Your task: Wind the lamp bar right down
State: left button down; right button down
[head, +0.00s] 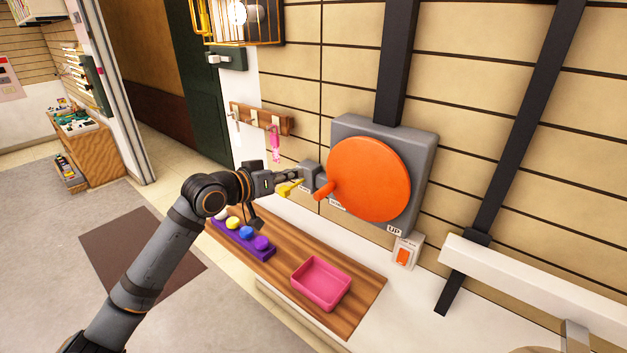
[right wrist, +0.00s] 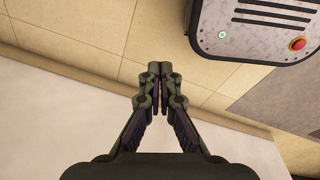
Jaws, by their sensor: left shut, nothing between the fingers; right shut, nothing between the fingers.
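A large orange disc (head: 368,180) is mounted on a grey wall box (head: 424,150), with a stubby orange handle (head: 323,191) sticking out at its left edge. An "UP" label (head: 393,230) is on the box's lower edge; another label at the lower left is partly hidden. My left gripper (head: 298,173) is shut and empty, just left of the handle; I cannot tell whether it touches it. A white bar (head: 535,290) on dark rails at the right may be the lamp bar. My right gripper (right wrist: 160,72) is shut and empty in the right wrist view.
A small grey box (head: 311,170) and a yellow piece (head: 288,188) are by the left gripper. A wooden shelf (head: 365,297) below bears a pink tray (head: 321,283) and a purple block with coloured knobs (head: 241,237). An orange switch (head: 403,256) is under the disc.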

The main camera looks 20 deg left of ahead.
pick_arm(q)
jog(key=p, duration=0.3)
send_over(315, 193)
jog(key=w+a, duration=0.2)
jog(key=f, duration=0.1)
jog(key=d+f, duration=0.1)
jog(key=f, duration=0.1)
jog(key=s+f, duration=0.1)
jog(key=f, duration=0.1)
jog(key=shift+d+p, duration=0.25)
jog(key=shift+p, duration=0.1)
jog(key=shift+f, duration=0.15)
